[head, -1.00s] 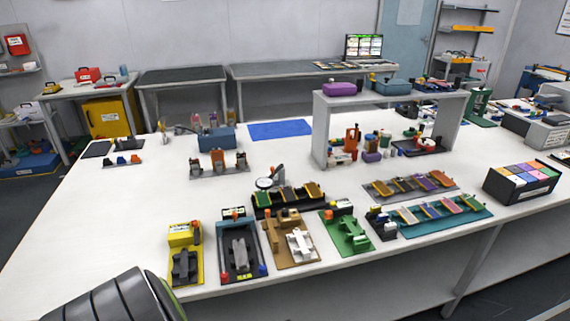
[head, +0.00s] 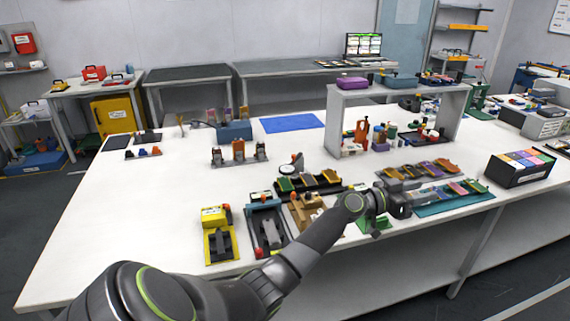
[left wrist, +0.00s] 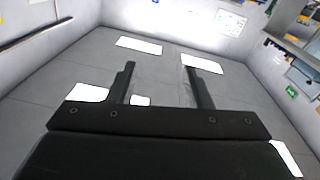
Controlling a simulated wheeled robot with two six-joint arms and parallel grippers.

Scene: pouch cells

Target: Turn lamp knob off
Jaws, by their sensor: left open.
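My left arm reaches across the front of the white table. My left gripper (head: 405,202) is above the front right part of the table, near the green fixture (head: 372,224), and partly hides it. In the left wrist view its two fingers (left wrist: 160,88) stand apart with nothing between them, and grey ceiling or wall surfaces with bright panels lie beyond. A small round-headed device (head: 290,168), which may be the lamp, stands at mid-table, left of my gripper. Its knob is too small to make out. My right gripper is not in view.
A yellow fixture (head: 216,238) and a dark tray fixture (head: 267,232) line the front edge. A grey raised shelf (head: 395,92) stands behind my gripper, and a black box of coloured cells (head: 520,168) sits at right.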

